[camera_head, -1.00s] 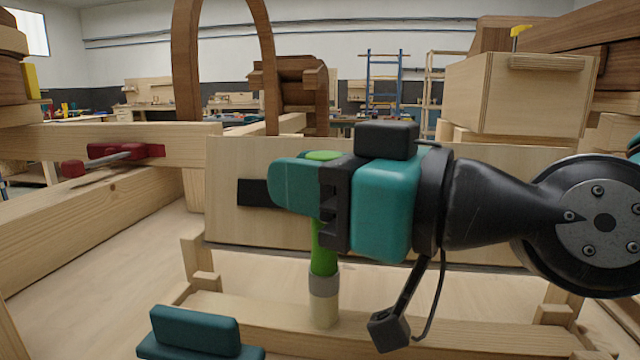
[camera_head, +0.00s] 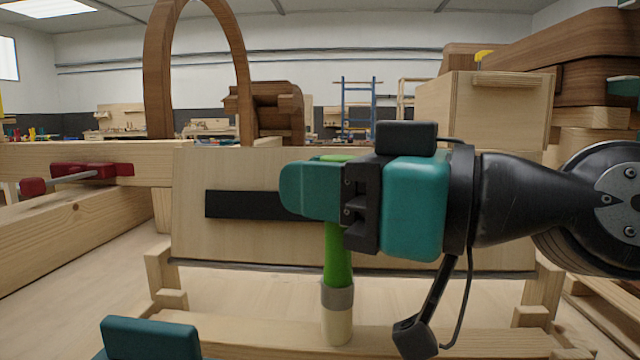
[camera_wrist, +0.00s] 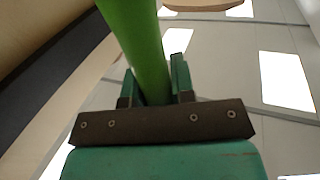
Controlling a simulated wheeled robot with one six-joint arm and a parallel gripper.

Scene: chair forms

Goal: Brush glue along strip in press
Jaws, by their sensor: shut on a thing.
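My gripper (camera_head: 322,190) is shut on the green handle of a brush (camera_head: 338,255), which hangs nearly upright below it. The brush has a grey ferrule and pale bristles pointing down. In the wrist view the green handle (camera_wrist: 147,50) passes between the fingers of my gripper (camera_wrist: 154,88). The bristles overlap a pale wooden strip (camera_head: 240,338) lying lengthwise across the front; I cannot tell whether they touch it. Behind stands the press's pale upright board (camera_head: 430,262) with a black bar (camera_head: 250,205) on it, partly hidden by my gripper. No glue can be made out.
A teal block (camera_head: 150,338) stands at the front left. A red clamp (camera_head: 85,172) sits on the wooden beam (camera_head: 60,215) at left. Wooden posts (camera_head: 162,275) flank the strip. A plywood box (camera_head: 490,105) and stacked wood are at back right. A curved wooden form (camera_head: 158,75) rises behind.

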